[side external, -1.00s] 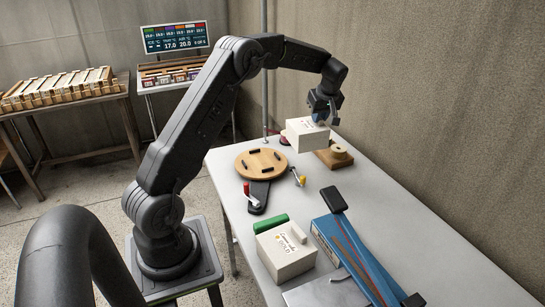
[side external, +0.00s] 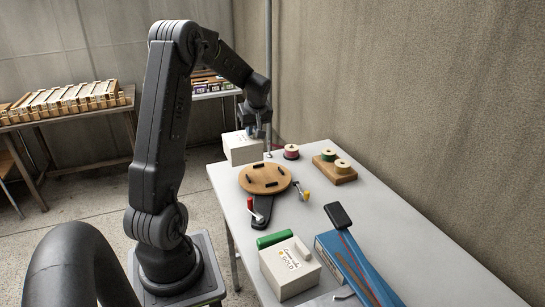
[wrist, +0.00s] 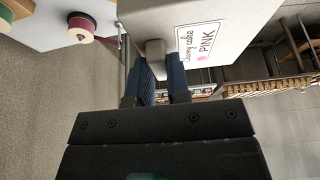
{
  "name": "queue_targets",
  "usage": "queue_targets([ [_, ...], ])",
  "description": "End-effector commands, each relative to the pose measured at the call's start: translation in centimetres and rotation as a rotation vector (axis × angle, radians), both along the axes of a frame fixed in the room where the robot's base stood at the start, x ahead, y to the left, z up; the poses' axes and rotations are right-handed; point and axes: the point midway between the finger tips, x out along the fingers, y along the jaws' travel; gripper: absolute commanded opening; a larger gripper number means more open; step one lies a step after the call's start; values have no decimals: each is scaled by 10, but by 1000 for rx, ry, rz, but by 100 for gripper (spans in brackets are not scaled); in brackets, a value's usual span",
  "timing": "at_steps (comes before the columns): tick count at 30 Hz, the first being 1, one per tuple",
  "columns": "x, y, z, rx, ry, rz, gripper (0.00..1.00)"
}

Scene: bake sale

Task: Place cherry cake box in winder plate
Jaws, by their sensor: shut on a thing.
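My gripper (side external: 257,131) is shut on the white cherry cake box (side external: 242,148) and holds it at the far left corner of the table, just behind the winder plate.
A second white box (side external: 290,266), labelled GOLD, stands near the table's front beside a green roll (side external: 275,239) and a blue device (side external: 350,265). A spool (side external: 291,152) and a wooden spool holder (side external: 335,168) stand at the back. A yellow-ended clamp (side external: 303,192) is right of the plate.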

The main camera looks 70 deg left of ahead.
Motion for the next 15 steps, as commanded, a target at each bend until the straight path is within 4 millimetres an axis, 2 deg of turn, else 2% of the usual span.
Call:
queue_targets([
  [3,27,-9,-17,0,1,-6,0],
  [7,51,-16,-31,0,1,-3,0],
  [11,65,-20,-40,2,-1,-1,0],
  [15,70,-22,-45,1,0,1,0],
])
